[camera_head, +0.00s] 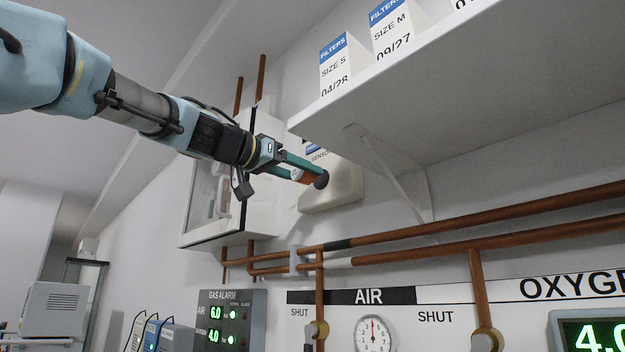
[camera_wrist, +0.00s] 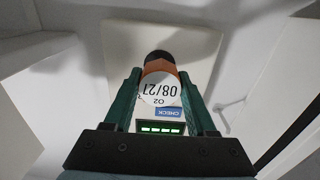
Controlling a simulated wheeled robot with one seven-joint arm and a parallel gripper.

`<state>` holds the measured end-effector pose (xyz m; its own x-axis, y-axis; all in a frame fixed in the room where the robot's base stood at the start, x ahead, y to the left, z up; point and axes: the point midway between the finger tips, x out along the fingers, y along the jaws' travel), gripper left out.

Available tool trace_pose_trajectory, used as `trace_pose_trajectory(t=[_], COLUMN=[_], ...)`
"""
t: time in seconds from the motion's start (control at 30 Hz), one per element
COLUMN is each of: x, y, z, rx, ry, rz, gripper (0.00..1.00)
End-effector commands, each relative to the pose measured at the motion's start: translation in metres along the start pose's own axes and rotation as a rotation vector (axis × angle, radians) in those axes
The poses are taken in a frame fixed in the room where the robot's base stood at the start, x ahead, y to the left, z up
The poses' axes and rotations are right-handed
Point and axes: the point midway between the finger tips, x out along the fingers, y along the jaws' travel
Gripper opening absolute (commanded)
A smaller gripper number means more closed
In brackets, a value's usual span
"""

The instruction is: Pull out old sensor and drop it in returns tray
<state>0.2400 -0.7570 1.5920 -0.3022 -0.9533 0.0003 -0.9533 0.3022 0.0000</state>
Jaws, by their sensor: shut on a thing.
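The sensor (camera_head: 305,176) is a small orange cylinder with a black end. The black end points at the cream wall box (camera_head: 343,186), whose label is partly hidden and begins SENSO. I cannot tell whether the sensor touches the box or sits in it. No returns tray shows in either view.
A shelf (camera_head: 450,85) with filter boxes (camera_head: 345,62) overhangs at the right. A white cabinet (camera_head: 235,190) stands open beside the cream box. Copper pipes (camera_head: 480,215) run below, above a gas alarm panel (camera_head: 230,320) and a gauge (camera_head: 373,334).

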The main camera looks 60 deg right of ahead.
Motion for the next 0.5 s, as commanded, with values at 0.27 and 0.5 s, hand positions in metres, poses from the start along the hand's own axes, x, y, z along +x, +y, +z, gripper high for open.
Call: trace_pose_trajectory(t=[0.27,0.5], x=[-0.011,-0.020], y=[0.000,0.000], z=[0.001,0.001], rx=[0.000,0.001], ry=[0.001,0.001], rz=[0.000,0.000], gripper=[0.00,0.00])
